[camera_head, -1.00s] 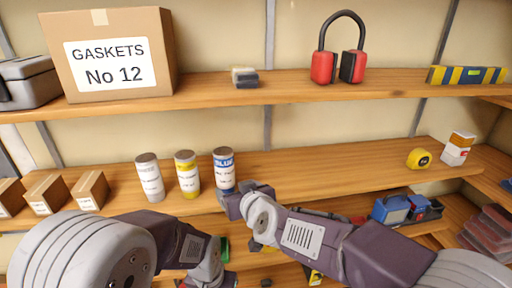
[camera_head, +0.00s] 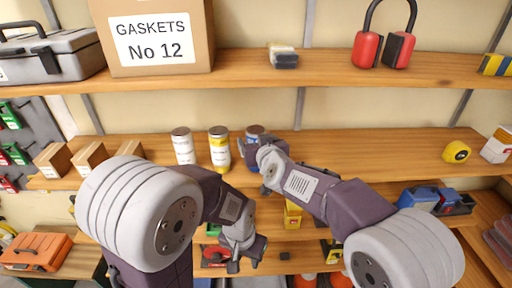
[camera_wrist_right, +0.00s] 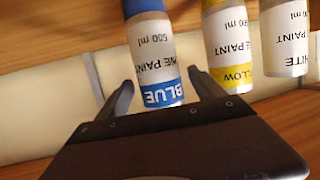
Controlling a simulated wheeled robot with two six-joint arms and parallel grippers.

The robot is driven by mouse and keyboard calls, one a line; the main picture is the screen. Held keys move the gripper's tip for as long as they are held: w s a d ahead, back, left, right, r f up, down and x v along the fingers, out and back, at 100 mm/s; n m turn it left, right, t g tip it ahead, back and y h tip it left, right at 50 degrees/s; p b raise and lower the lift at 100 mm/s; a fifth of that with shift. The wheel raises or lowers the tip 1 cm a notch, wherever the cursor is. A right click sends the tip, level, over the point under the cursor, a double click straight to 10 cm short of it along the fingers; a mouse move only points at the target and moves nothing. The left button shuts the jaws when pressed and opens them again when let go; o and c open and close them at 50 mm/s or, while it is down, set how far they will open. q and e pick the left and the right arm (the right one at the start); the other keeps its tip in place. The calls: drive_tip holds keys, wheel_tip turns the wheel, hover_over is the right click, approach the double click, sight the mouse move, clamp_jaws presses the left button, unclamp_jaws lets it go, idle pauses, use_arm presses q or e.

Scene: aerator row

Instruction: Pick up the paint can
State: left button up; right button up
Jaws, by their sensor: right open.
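Three paint cans stand in a row on the middle shelf: white (camera_head: 183,147), yellow (camera_head: 219,150) and blue (camera_head: 255,131). My right gripper (camera_head: 250,152) is in front of the blue can and hides all but its top part. In the right wrist view, the open right gripper (camera_wrist_right: 160,78) has one finger on each side of the blue can (camera_wrist_right: 152,50), at its blue-banded end. The yellow can (camera_wrist_right: 231,48) is just beyond one finger. My left gripper (camera_head: 245,258) hangs lower, in front of the lower shelf; its jaws are unclear.
Small cardboard boxes (camera_head: 90,158) stand left of the cans. A yellow tape measure (camera_head: 456,152) and a white box (camera_head: 497,145) are at the right. The upper shelf (camera_head: 250,72) runs above, holding the large gaskets box (camera_head: 155,35).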

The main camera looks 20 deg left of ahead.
drive_tip(key=shift+w+a+f, duration=0.15)
drive_tip(key=shift+w+a, duration=0.15)
drive_tip(key=shift+w, duration=0.15)
drive_tip(key=shift+w+a+f, duration=0.15)
drive_tip(key=c, duration=1.7)
clamp_jaws()
drive_tip(key=shift+r, duration=0.25)
